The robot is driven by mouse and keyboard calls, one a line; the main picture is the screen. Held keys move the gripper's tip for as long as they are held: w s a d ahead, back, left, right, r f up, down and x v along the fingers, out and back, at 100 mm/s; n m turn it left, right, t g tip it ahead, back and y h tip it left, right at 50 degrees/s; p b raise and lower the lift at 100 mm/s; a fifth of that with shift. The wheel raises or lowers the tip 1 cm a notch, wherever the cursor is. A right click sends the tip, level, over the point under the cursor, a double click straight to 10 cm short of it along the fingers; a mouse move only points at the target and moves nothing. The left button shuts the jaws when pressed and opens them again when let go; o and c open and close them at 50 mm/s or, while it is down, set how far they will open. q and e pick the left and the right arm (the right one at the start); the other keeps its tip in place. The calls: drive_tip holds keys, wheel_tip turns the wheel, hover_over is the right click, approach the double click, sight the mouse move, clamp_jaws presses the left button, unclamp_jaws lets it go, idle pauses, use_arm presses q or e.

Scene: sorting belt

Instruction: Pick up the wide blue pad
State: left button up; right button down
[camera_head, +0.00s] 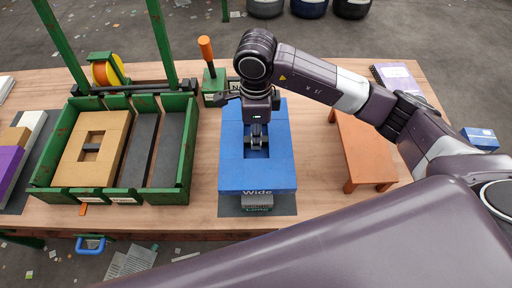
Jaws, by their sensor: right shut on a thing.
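The wide blue pad (228,165) is a thick blue block with "Wide" on its front edge. It is in the middle of the table, over a dark grey mat (287,204). My right gripper (256,148) points down at the middle of the pad, with its fingers shut in the pad's central recess. A smaller grey piece with a label (258,200) shows under the pad's front edge. I cannot tell whether the pad is lifted clear of it. My left gripper is not in view.
A green crate (188,150) on the left holds a tan block (75,160) and dark slats. A lever with an orange handle (206,50) stands behind the pad. An orange-brown stand (365,150) is to the right. A purple block (8,165) lies far left.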

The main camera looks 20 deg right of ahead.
wheel_tip(320, 180, up, 13)
drive_tip(key=shift+b, duration=0.45)
drive_tip(key=shift+b, duration=0.3)
